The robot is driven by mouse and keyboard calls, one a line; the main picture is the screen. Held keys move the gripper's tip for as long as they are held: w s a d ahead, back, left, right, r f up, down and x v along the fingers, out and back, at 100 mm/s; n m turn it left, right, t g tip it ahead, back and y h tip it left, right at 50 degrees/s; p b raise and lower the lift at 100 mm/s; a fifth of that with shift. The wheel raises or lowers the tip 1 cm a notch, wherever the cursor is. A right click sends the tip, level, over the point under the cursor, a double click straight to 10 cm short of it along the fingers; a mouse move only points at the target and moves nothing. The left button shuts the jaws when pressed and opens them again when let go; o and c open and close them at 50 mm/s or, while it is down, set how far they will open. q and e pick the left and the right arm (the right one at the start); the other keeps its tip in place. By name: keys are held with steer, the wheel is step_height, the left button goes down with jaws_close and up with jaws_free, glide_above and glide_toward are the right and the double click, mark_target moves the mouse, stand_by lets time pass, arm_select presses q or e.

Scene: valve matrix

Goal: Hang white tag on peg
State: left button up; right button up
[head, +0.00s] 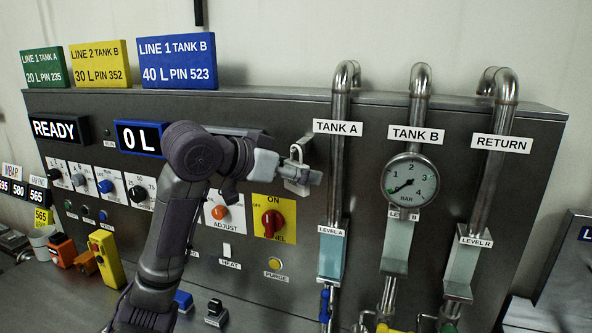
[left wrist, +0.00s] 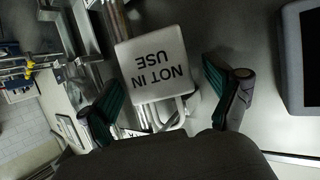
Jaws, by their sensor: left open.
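A white tag (left wrist: 155,62) reading "NOT IN USE" shows upside down in the left wrist view, with a pale loop at its lower edge. In the head view the tag (head: 296,173) is at the front of the grey panel, left of the TANK A pipe, with its loop above it. My left gripper (left wrist: 162,95) is open, with one finger on each side of the tag and gaps visible to both. In the head view my left gripper (head: 292,172) overlaps the tag. The peg cannot be made out behind the tag and gripper. My right gripper is not in view.
The TANK A pipe (head: 338,170) stands close right of the gripper. A red valve knob (head: 272,222) on a yellow plate lies below it. A pressure gauge (head: 410,181) is farther right. A blue sign (head: 178,61) stands on the panel top.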

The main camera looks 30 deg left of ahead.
arm_select(q)
steer(key=shift+s, duration=0.1)
steer(key=v, duration=1.2)
